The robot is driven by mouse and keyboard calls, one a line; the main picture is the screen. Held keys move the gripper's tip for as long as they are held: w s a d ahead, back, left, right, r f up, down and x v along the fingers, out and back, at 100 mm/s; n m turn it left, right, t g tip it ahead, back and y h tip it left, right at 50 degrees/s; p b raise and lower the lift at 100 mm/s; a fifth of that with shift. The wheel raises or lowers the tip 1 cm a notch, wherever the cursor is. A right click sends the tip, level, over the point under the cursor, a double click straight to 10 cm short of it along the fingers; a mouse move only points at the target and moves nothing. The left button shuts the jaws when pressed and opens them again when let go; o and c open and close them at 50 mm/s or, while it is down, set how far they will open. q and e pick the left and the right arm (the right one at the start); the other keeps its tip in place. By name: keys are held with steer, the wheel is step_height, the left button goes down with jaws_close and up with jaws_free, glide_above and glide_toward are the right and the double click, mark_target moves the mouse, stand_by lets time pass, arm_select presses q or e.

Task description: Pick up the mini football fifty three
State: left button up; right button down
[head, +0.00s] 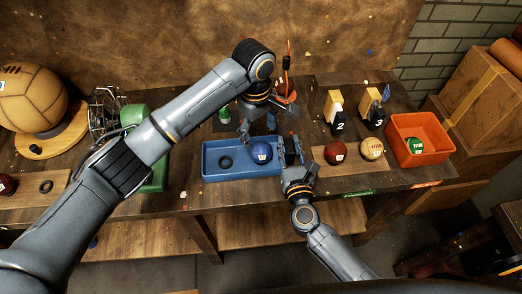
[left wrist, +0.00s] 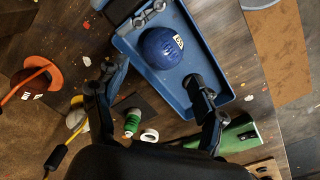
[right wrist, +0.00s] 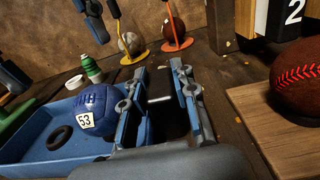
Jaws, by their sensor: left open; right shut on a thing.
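The mini football fifty three (head: 261,152) is a blue ball with a white "53" label. It rests in the right part of a blue tray (head: 215,172) and also shows in the left wrist view (left wrist: 160,48) and right wrist view (right wrist: 90,108). My left gripper (head: 257,124) is open and empty above the tray's back side, near the ball. My right gripper (head: 291,155) is at the tray's right end, beside the ball. It appears shut on the tray's right wall; the contact is mostly hidden between its fingers (right wrist: 158,95).
A black ring (head: 225,162) lies in the tray's left part. A dark red ball (head: 335,152) and a tan ball (head: 372,149) sit on a wooden board to the right. An orange bin (head: 421,152) holds a green ball. A green bottle (head: 225,114) stands behind the tray.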

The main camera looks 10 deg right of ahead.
mark_target(260, 145)
arm_select(q)
step_height(260, 145, down, 8)
steer(key=shift+s+d+f, duration=0.15)
steer(key=c, duration=1)
